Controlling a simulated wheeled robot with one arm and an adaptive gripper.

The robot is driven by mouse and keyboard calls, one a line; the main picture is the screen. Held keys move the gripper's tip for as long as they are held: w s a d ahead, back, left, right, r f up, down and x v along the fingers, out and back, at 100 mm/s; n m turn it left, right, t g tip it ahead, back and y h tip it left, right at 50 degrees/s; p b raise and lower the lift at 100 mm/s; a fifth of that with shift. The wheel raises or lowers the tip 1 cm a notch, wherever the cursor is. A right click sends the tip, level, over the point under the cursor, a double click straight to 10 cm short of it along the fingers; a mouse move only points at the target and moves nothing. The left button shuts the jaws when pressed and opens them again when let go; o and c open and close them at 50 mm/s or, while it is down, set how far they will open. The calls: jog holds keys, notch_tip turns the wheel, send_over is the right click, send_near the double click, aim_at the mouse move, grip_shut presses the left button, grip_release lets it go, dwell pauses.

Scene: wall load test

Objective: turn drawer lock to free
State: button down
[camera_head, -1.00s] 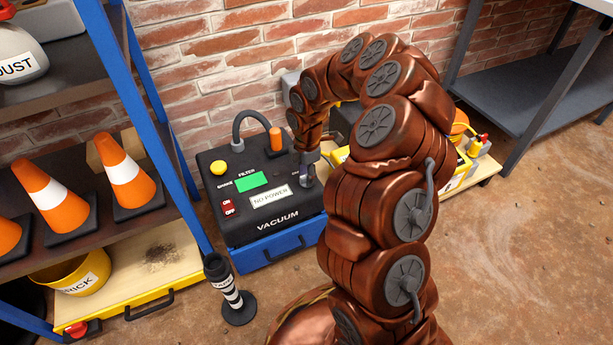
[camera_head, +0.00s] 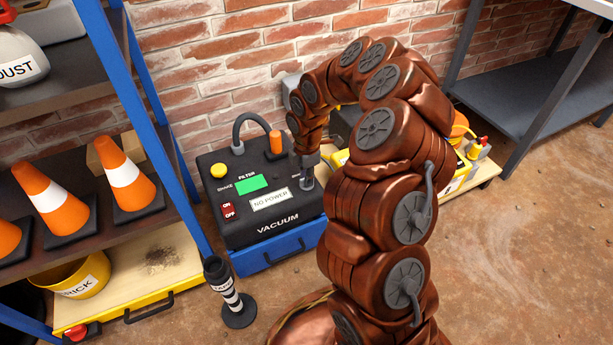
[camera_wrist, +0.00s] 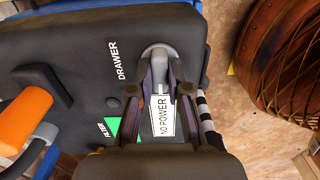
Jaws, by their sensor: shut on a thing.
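The black vacuum unit (camera_head: 240,215) stands against the brick wall with a blue drawer (camera_head: 275,250) under it, which looks closed. In the wrist view a rounded grey lock knob (camera_wrist: 158,50) sits on the black top panel beside the word DRAWER. My gripper (camera_wrist: 161,66) is shut on this knob, one finger on each side. In the head view my gripper (camera_head: 307,180) reaches straight down to the right side of the panel and hides most of the knob. The lock's marked positions cannot be read.
The panel also carries a NO POWER plate (camera_head: 270,199), a green filter label (camera_head: 251,184), a red switch (camera_head: 228,210) and a yellow button (camera_head: 218,170). An orange-tipped lever (camera_head: 276,141) and hose stand behind. A striped post (camera_head: 232,290) stands in front; shelves with cones (camera_head: 128,175) are left.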

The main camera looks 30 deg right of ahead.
jog(key=shift+r+p, duration=0.1)
jog(key=shift+p, duration=0.25)
jog(key=m+p, duration=0.3)
jog(key=shift+s, duration=0.15)
jog(key=m+p, duration=0.4)
jog(key=m, duration=0.1)
jog(key=shift+r+m, duration=0.1)
jog(key=shift+m, duration=0.3)
jog(key=m+p, duration=0.3)
jog(key=m, duration=0.2)
jog(key=shift+p, duration=0.35)
jog(key=shift+f+m+p, duration=0.2)
jog(key=shift+m+p, duration=0.6)
jog(key=shift+m, duration=1.2)
jog(key=c, duration=1.1)
grip_release()
